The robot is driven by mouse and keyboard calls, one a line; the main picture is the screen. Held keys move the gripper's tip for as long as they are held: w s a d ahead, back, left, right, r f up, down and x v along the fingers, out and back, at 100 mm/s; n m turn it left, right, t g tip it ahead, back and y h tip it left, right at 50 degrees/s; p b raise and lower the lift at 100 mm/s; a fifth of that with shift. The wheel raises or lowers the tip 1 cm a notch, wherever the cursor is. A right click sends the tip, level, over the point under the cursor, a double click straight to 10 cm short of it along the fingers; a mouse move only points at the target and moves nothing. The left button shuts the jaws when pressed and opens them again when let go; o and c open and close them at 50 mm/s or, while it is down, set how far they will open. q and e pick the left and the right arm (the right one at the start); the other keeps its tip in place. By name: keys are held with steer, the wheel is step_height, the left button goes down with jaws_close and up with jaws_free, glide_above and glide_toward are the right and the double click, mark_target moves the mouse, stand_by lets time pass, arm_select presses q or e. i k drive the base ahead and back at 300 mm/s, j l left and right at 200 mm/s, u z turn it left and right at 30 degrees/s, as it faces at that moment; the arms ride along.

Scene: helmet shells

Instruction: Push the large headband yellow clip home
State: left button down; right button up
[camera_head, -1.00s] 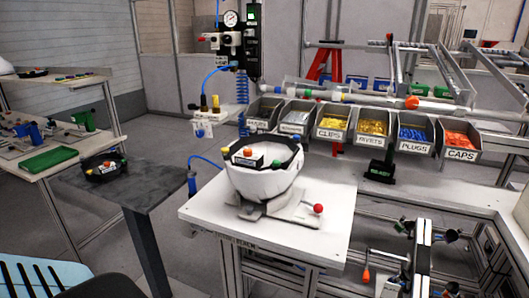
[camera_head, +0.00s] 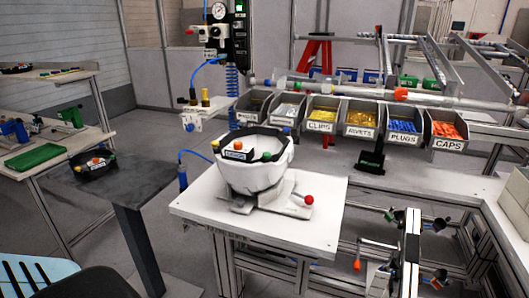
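A white helmet shell (camera_head: 255,178) sits open side up on a fixture (camera_head: 287,203) on the white bench. A black headband (camera_head: 262,136) lies around its upper rim. How deep either yellow clip sits is too small to tell. A second black headband (camera_head: 93,163) with coloured parts rests on a dark stand at left. Neither of my grippers is in view.
Several labelled bins (camera_head: 362,120) line the back, with clips, rivets, plugs and caps. A red-knobbed lever (camera_head: 308,200) sticks out right of the helmet.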

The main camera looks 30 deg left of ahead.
mark_target(215, 144)
steer(key=u, duration=1.4)
